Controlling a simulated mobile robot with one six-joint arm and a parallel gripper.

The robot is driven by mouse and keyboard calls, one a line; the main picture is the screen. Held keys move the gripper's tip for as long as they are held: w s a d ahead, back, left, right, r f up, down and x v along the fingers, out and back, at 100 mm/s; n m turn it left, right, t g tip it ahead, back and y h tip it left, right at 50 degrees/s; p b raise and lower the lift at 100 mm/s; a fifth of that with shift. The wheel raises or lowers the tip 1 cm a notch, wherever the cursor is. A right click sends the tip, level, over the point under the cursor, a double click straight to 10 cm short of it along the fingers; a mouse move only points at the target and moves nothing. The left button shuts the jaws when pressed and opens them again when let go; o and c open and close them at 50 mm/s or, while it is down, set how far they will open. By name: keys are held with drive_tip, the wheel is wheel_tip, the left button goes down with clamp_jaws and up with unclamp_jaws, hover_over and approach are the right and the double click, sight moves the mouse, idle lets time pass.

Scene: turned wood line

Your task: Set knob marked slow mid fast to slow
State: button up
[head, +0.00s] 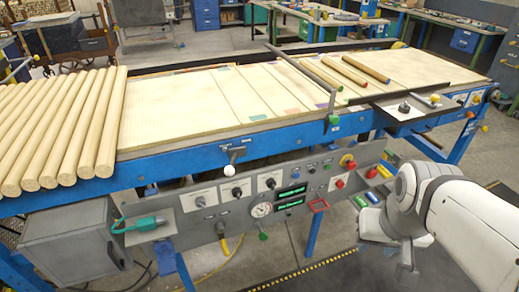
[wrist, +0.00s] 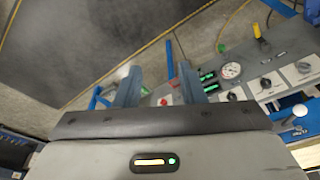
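Three dark knobs on white plates sit in a row on the grey control panel (head: 180,222): a left knob (head: 200,201), a middle knob (head: 237,193) and a right knob (head: 271,183). Another dark knob (head: 404,107) sits on a white plate at the conveyor's right end. The lettering is too small to read, so I cannot tell which is marked slow mid fast or where it points. The panel knobs also show at the right of the wrist view (wrist: 265,83). My gripper (wrist: 160,88) is open and empty, apart from the knobs, to the panel's right in the head view.
The panel also carries a round gauge (head: 261,210), green displays (head: 291,191), a red mushroom button (head: 347,161) and a red frame (head: 318,205). A white-balled lever (head: 230,168) projects above the knobs. The blue conveyor (head: 180,158) holds wooden rods (head: 75,130). Floor before the panel is mostly clear.

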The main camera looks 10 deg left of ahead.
drive_tip(key=shift+o, duration=1.1)
drive_tip(key=shift+f, duration=0.2)
drive_tip(key=shift+o, duration=0.8)
drive_tip(key=w+a+f+n+t+b, duration=0.1)
drive_tip(key=w+a+f+t+b, duration=0.1)
drive_tip(key=w+f+b, duration=0.4)
drive_tip(key=shift+w+a+f+t+y, duration=0.3)
drive_tip(key=shift+w+a+f+y, duration=0.1)
drive_tip(key=shift+w+a, duration=0.45)
drive_tip(key=n+t+y+b, duration=0.3)
drive_tip(key=t+y+b, duration=0.65)
drive_tip(key=b, duration=1.05)
approach(238, 197)
drive_tip(key=x, duration=0.3)
drive_tip(key=shift+t+h, duration=0.25)
drive_tip(key=shift+h, duration=0.1)
drive_tip(key=x, duration=0.6)
drive_tip(key=shift+w+a+f+b, duration=0.1)
drive_tip(key=shift+w+a+b, duration=0.15)
drive_tip(key=shift+b, duration=0.15)
drive_tip(key=shift+c, duration=0.4)
